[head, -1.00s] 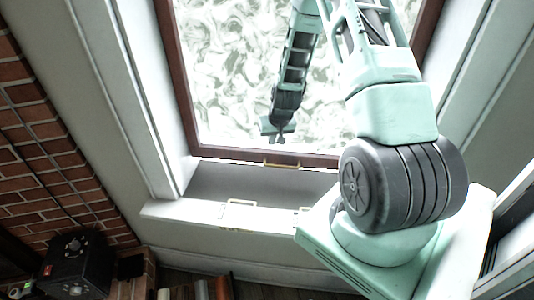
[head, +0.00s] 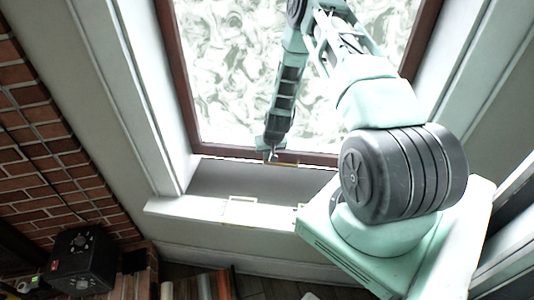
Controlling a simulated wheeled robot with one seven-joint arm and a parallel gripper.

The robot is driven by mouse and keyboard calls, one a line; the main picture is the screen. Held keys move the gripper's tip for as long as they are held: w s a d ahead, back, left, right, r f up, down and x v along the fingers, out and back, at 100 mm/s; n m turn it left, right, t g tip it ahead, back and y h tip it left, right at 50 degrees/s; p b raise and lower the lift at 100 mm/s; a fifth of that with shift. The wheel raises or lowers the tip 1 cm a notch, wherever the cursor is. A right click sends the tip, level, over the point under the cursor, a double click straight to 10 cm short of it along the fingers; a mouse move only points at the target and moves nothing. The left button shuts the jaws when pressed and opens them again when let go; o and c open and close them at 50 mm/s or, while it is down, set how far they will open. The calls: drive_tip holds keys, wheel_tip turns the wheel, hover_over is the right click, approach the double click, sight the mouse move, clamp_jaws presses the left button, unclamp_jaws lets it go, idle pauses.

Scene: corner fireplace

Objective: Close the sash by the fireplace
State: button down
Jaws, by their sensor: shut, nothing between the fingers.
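The sash (head: 222,163) is a dark reddish-brown frame around a bright patterned pane. Its bottom rail stands above the pale sill (head: 180,206), with a grey gap between them. A small brass-coloured handle (head: 288,165) is on the bottom rail. My gripper (head: 271,157) is shut and empty at the bottom rail, just left of the handle. I cannot tell whether it touches the rail or the handle. A second, pale handle or catch (head: 241,199) sits on the sill below.
A brick wall (head: 38,160) runs along the left. A black box with knobs (head: 82,262) stands at the lower left, beside a row of books (head: 205,287). White window trim (head: 135,100) borders the opening. My arm covers much of the right side.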

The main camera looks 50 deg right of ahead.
wheel_tip(320, 180, down, 8)
drive_tip(key=b, duration=0.7)
drive_tip(key=shift+f, duration=0.2)
drive_tip(key=shift+s+a+f+b, duration=0.1)
drive_tip(key=shift+s+f+b, duration=0.1)
drive_tip(key=shift+b, duration=0.1)
drive_tip(key=shift+r, duration=0.1)
